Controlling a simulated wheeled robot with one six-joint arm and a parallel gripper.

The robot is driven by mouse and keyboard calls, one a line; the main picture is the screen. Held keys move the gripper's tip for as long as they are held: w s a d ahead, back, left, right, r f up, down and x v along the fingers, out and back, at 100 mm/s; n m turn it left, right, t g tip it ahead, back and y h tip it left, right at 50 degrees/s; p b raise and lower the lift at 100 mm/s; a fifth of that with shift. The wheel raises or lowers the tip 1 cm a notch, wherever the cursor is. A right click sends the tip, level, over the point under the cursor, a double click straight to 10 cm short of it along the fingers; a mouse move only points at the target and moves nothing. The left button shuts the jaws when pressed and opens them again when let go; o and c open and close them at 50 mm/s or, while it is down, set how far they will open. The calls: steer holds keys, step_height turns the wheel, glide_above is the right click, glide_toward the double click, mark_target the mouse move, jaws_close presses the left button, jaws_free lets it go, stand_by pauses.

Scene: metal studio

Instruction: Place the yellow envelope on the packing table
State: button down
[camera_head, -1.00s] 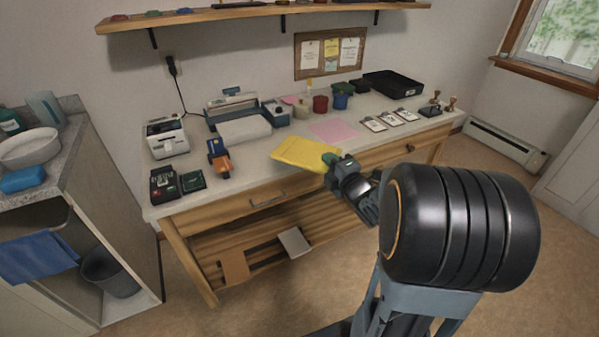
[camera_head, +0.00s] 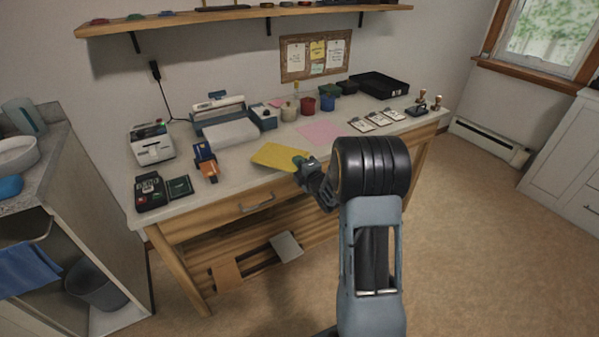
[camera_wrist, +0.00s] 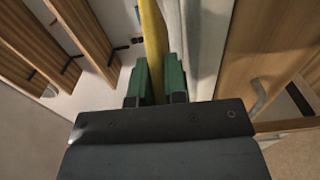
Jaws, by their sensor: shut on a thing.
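The yellow envelope (camera_head: 277,156) is held at its right end by my gripper (camera_head: 301,166). It is roughly flat, over the front middle of the packing table (camera_head: 228,177). In the wrist view the envelope (camera_wrist: 153,45) shows as a narrow yellow strip, nearly edge-on, between the green fingertips of my gripper (camera_wrist: 156,80). The table's light top shows beside it in the wrist view (camera_wrist: 205,45). I cannot tell whether the envelope touches the tabletop.
A pink sheet (camera_head: 322,131) lies behind the envelope. A card reader (camera_head: 151,190), label printer (camera_head: 151,143), orange tape dispenser (camera_head: 208,168) and white-topped machine (camera_head: 228,132) stand to the left. Cards (camera_head: 361,124) and a black tray (camera_head: 380,85) are to the right.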

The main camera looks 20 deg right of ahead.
steer(key=shift+f, duration=1.55)
steer(key=shift+f+b, duration=0.25)
steer(key=shift+b, duration=0.15)
steer(key=c, duration=1.1)
jaws_free()
steer(key=shift+c, duration=0.2)
steer(key=shift+r, duration=0.15)
